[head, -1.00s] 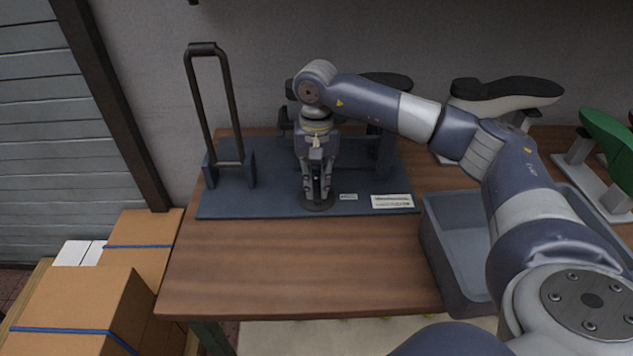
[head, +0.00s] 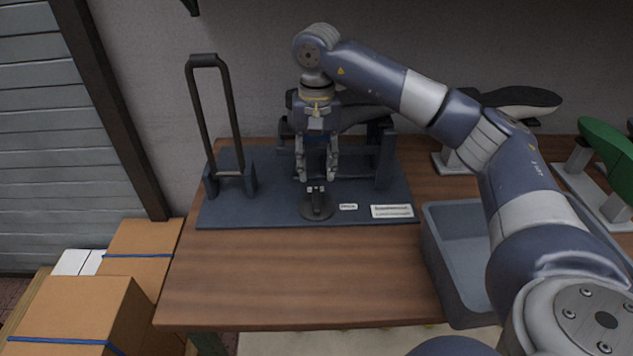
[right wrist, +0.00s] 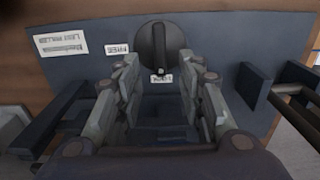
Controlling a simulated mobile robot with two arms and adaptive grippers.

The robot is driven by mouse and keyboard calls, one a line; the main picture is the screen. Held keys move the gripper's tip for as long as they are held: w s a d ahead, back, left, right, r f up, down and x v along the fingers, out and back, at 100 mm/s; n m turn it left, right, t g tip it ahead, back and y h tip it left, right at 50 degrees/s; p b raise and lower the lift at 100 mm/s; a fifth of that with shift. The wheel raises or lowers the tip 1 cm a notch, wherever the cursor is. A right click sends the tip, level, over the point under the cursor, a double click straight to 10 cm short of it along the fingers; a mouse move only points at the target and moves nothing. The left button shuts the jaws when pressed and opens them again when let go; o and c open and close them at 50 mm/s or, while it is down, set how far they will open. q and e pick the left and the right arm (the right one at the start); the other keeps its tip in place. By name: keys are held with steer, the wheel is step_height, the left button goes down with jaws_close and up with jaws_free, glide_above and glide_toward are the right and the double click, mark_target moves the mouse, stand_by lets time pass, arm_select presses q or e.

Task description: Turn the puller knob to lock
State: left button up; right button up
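The puller knob (head: 317,208) is a dark round disc with a raised bar, on the blue-grey base plate (head: 240,212). In the right wrist view the knob (right wrist: 160,48) has its bar upright in the picture. The pale-marked end points at the small label reading LOCK (right wrist: 162,78); the FREE label (right wrist: 117,49) lies to the side. My right gripper (head: 317,179) is above the knob, clear of it. Its fingers (right wrist: 160,85) are spread apart with nothing between them. My left gripper is not in view.
A tall dark lever handle (head: 230,115) rises at the plate's left. A grey bin (head: 450,285) stands at the right under my arm. A green shoe last (head: 607,147) is at the far right. Cardboard boxes (head: 75,305) are at lower left. The wooden table (head: 300,275) is bare in front.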

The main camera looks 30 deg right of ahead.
step_height(320, 180, up, 4)
steer(key=shift+r, duration=0.1)
stand_by(0.5)
